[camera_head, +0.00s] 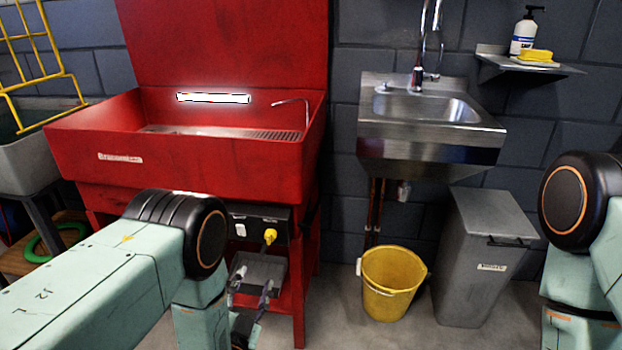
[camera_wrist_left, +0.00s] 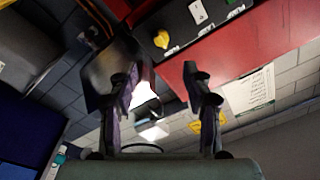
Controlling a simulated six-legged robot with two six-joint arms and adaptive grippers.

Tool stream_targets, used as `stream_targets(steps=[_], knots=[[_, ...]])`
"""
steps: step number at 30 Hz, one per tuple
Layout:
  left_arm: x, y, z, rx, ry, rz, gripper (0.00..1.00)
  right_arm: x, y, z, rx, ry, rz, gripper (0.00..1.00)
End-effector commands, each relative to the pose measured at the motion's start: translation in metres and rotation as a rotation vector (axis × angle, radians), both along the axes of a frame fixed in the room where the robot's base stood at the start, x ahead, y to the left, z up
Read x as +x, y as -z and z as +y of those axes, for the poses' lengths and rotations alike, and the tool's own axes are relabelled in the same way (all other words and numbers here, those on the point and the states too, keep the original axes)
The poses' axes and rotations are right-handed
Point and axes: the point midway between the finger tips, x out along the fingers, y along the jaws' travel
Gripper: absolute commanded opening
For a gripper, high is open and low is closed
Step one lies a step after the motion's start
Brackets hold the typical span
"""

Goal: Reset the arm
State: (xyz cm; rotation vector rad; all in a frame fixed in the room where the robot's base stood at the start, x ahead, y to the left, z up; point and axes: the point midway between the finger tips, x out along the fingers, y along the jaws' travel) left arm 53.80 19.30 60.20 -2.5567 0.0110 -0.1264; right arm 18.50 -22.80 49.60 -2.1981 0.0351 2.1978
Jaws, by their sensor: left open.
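My left arm (camera_head: 110,285) comes in from the left, its elbow joint bent in front of the red parts washer (camera_head: 95,160). My left gripper (camera_head: 253,287) is low below the elbow, in front of the washer's lower shelf. In the left wrist view the left gripper (camera_wrist_left: 161,78) has its two dark fingers spread wide, with nothing between them. My right arm (camera_head: 580,230) shows at the right edge, bent at its black joint. The right gripper is out of view.
A steel sink (camera_head: 430,135) hangs on the wall. A yellow bucket (camera_head: 390,285) and a grey bin (camera_head: 482,260) stand on the floor below it. A shelf (camera_head: 500,60) holds a soap bottle (camera_head: 524,34) and yellow sponge (camera_head: 536,56). Bare floor shows between washer and bucket.

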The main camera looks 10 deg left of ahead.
Motion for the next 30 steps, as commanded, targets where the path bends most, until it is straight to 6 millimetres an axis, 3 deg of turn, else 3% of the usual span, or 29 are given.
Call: stream_targets(steps=[2, 5, 9, 14, 17, 21, 24, 27, 30], knots=[[0.0, 0.014, 0.0, -0.042, 0.003, 0.066, 0.5, 0.0, 0.0, 0.0, 0.0, 0.0, 0.0, 0.4], [-0.018, 0.053, 0.001, -0.12, -0.001, 0.26, 0.5, 0.0, 0.0, 0.0, 0.0, 0.0, 0.0, 0.4], [-0.077, 0.108, 0.009, -0.238, -0.06, 0.622, 0.5, 0.0, -0.006, 0.0, 0.0, 0.0, 0.0, 0.4], [-0.172, 0.133, 0.022, -0.355, -0.194, 1.024, 0.5, 0.0, -0.021, 0.0, 0.0, 0.0, 0.0, 0.4], [-0.237, 0.126, 0.028, -0.411, -0.296, 1.251, 0.5, 0.0, -0.032, 0.0, 0.0, 0.0, 0.0, 0.4], [-0.318, 0.093, 0.033, -0.462, -0.43, 1.507, 0.5, 0.0, -0.049, 0.0, 0.0, 0.0, 0.0, 0.4], [-0.358, 0.059, 0.034, -0.475, -0.489, 1.626, 0.5, 0.0, -0.063, 0.0, 0.0, 0.0, 0.0, 0.4], [-0.366, 0.035, 0.034, -0.486, -0.501, 1.643, 0.5, 0.0, -0.073, 0.0, 0.0, 0.0, 0.0, 0.4], [-0.356, 0.03, 0.035, -0.494, -0.497, 1.621, 0.5, 0.0, -0.077, 0.0, 0.0, 0.0, 0.0, 0.4]])
